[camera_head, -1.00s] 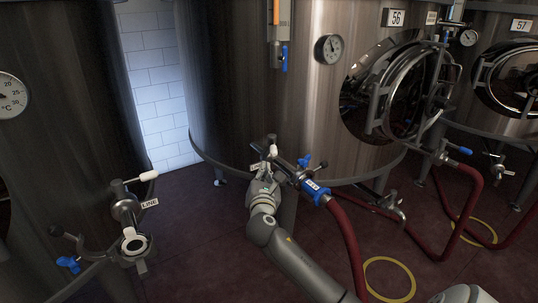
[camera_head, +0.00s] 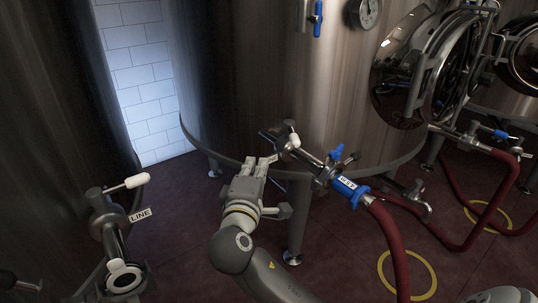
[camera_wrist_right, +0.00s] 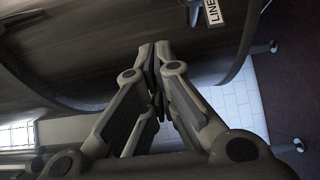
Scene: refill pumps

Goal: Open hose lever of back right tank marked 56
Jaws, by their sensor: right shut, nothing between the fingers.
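The tank (camera_head: 240,90) marked 56 a second ago fills the middle of the head view; its number plate is now out of frame. Its outlet pipe low on the front carries a white-tipped lever (camera_head: 292,138) and a blue lever (camera_head: 337,153). Right of these, a blue coupling (camera_head: 350,190) joins a red hose (camera_head: 392,245). My right gripper (camera_head: 262,165) is shut and empty, just left of the white-tipped lever and apart from the blue one. In the right wrist view its fingers (camera_wrist_right: 154,50) meet before the dark tank wall, with a LINE tag (camera_wrist_right: 212,12) above right. My left gripper is not in view.
A left tank (camera_head: 50,100) has its own valve with a white lever (camera_head: 127,184) and LINE tag (camera_head: 140,214). A round hatch (camera_head: 405,80) projects at right. A tank leg (camera_head: 298,220) stands behind my gripper. Yellow rings (camera_head: 407,290) mark the dark red floor.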

